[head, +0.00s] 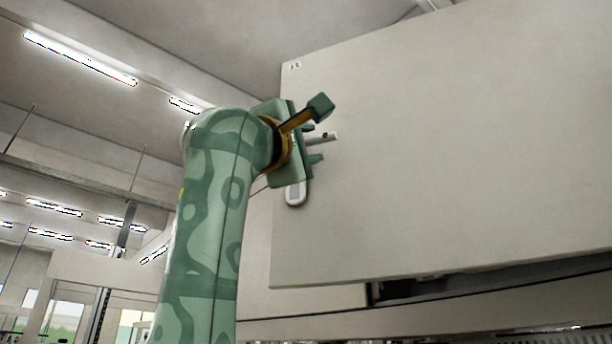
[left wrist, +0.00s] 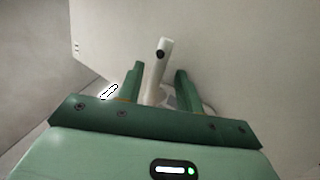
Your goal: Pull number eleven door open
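The large pale door (head: 440,160) fills the right of the head view. A small label that looks like "11" (head: 295,66) is at its top left corner. Its white lever handle (head: 328,137) sticks out near the left edge, above a rounded white plate (head: 296,194). My left gripper (head: 313,143) is at the handle. In the left wrist view the handle (left wrist: 160,60) stands between the two green fingers (left wrist: 160,88), with narrow gaps at both sides, so the gripper looks open. The handle's base is partly hidden. My right gripper is not in view.
Ceiling lights (head: 80,58) and a beam (head: 80,178) are far off at the left. Open room lies left of the door.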

